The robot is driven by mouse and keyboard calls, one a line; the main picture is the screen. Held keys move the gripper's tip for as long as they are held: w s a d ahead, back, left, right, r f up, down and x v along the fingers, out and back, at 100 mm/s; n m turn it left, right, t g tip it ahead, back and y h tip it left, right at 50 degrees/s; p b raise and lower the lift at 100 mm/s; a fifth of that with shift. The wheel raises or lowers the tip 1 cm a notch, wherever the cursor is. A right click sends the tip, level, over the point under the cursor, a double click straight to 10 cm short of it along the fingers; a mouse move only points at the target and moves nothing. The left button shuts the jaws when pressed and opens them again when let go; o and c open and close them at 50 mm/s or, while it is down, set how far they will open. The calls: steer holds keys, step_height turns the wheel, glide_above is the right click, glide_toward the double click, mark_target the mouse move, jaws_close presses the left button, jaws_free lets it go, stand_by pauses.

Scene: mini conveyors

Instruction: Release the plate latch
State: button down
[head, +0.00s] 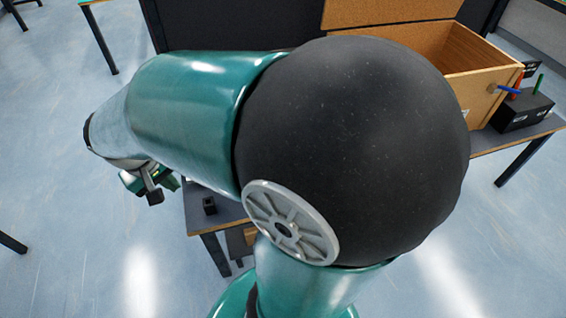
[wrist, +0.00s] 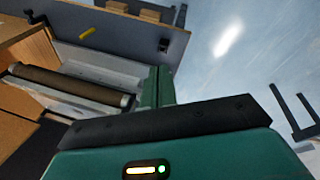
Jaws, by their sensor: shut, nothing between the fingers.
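My gripper (wrist: 156,86) shows in the wrist view as green fingers closed together beyond a dark bar, with nothing held. In the head view only a small part of my gripper (head: 155,188) shows, below the left end of my arm. In the wrist view a mini conveyor (wrist: 95,68) with a dark brown roller (wrist: 70,87) lies left of the fingers. A small yellow piece (wrist: 87,32) is on the grey surface behind it. I cannot make out which part is the plate latch. My arm hides most of the table in the head view.
A small black block (head: 209,205) stands near the table's left edge. An open wooden box (head: 484,92) and a black holder with coloured pens (head: 522,110) are at the right. Open floor lies left of the table.

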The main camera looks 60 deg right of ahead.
steer(key=s+d+f+g+h, duration=0.2)
steer(key=d+f+h, duration=0.2)
steer(key=d+f, duration=0.6)
steer(key=s+d+f+g+h, duration=0.2)
steer(key=d+f+g+h, duration=0.1)
steer(key=d+f, duration=0.7)
steer(key=s+d+f+m+g+h, duration=0.1)
steer(key=s+d+f+g+h, duration=0.1)
steer(key=d+f+h, duration=0.4)
steer(key=shift+d+f+g, duration=0.2)
steer(key=shift+d+f, duration=0.5)
steer(key=shift+f, duration=0.4)
steer(key=shift+d+f+g, duration=0.2)
steer(key=shift+d+f, duration=0.45)
steer(key=shift+f, duration=0.4)
steer(key=shift+d+f+g, duration=0.2)
steer(key=shift+d+f, duration=0.5)
steer(key=shift+f, duration=0.4)
steer(key=x, duration=1)
steer(key=shift+w+r, duration=0.1)
steer(key=shift+a, duration=0.1)
